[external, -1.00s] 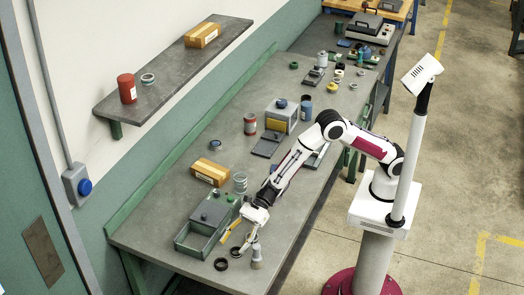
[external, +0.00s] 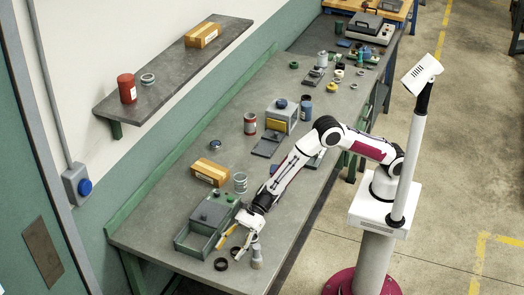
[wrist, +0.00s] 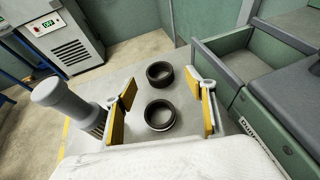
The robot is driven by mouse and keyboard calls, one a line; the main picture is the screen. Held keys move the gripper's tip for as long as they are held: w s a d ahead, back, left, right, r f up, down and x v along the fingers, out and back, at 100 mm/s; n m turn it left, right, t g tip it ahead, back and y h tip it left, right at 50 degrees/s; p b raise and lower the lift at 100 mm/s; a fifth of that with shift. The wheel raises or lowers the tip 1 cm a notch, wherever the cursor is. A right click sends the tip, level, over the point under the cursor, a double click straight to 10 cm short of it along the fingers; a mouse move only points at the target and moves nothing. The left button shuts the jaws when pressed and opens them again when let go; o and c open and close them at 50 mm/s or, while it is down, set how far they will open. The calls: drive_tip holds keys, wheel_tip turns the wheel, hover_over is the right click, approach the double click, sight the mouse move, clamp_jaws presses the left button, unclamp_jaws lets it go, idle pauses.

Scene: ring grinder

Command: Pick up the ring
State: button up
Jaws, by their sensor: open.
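Two dark rings lie on the bench near its front end. One ring (external: 221,264) is farther from my gripper; in the wrist view this far ring (wrist: 160,75) lies beyond the fingertips. The other ring (external: 236,253) lies just below my gripper (external: 239,245); in the wrist view this near ring (wrist: 160,116) shows in the gap between the yellow-padded fingers. My gripper (wrist: 168,92) is open and empty, with a finger to either side of the near ring. I cannot tell how high the fingertips are above the bench.
A grey-white cylinder (external: 257,254) stands close beside my gripper; it also shows left of the fingers in the wrist view (wrist: 65,105). A green open-topped box (external: 193,242) stands on the other side. The bench edge is near the rings.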

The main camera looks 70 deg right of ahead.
sight(218, 267)
drive_tip(key=shift+x, duration=2.4)
drive_tip(key=shift+s+f, duration=0.1)
drive_tip(key=c, duration=1.3)
